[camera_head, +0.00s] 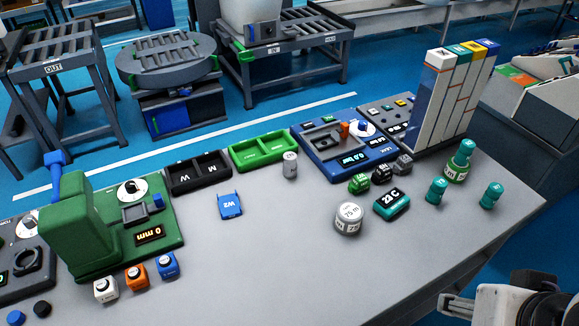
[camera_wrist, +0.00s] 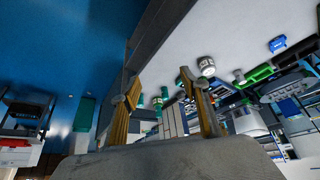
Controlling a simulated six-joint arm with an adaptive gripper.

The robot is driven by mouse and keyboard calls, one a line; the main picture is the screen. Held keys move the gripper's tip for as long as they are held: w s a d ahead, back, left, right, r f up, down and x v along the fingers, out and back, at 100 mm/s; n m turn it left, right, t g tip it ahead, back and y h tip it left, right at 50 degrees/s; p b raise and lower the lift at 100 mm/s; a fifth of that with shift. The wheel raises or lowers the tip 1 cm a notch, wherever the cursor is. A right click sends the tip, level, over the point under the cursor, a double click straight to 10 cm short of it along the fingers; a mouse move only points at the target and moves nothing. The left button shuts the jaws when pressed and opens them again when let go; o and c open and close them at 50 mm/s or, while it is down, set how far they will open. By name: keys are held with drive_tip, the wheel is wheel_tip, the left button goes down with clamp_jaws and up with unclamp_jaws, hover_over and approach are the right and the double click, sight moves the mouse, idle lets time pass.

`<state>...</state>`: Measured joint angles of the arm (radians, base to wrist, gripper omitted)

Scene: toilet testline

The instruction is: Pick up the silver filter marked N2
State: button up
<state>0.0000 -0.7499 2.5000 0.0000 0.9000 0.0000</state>
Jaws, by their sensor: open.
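A small silver cylinder (camera_head: 290,164), which looks like the filter, stands upright on the grey table in the head view. It is just right of the green tray, and its marking is too small to read surely. It also seems to show as a small pale cylinder in the wrist view (camera_wrist: 239,76). My gripper (camera_wrist: 160,82) is open with nothing between its fingers. In the head view part of my arm's end shows at the bottom right corner, far from the cylinder and beyond the table's edge.
A blue W2 piece (camera_head: 230,206) lies left. The green tray (camera_head: 262,149) and blue station (camera_head: 345,150) stand behind. The front middle is clear.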

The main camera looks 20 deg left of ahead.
sight(295, 164)
drive_tip(key=shift+o, duration=0.6)
drive_tip(key=shift+w, duration=0.15)
drive_tip(key=w+a+n+t+y, duration=0.15)
drive_tip(key=w+a, duration=0.25)
drive_tip(key=w, duration=0.9)
drive_tip(key=w+a+n+t+h, duration=0.1)
drive_tip(key=w+a+t, duration=0.15)
drive_tip(key=w, duration=1.15)
drive_tip(key=w+a+f+n+y, duration=0.3)
drive_tip(key=w+a+f, duration=0.4)
drive_tip(key=w+a, duration=0.5)
drive_tip(key=w+a+f+n+y, duration=0.1)
drive_tip(key=a+f+y, duration=0.1)
drive_tip(key=a+f, duration=0.3)
drive_tip(key=w+a+f+n+y, duration=0.1)
drive_tip(key=a+f, duration=0.5)
drive_tip(key=a, duration=0.1)
drive_tip(key=w+a+f+n+y, duration=0.1)
drive_tip(key=a+f+y, duration=0.1)
drive_tip(key=a+f, duration=0.3)
drive_tip(key=shift+a+f+y, duration=0.2)
drive_tip(key=shift+a+y, duration=0.15)
drive_tip(key=shift+a, duration=0.1)
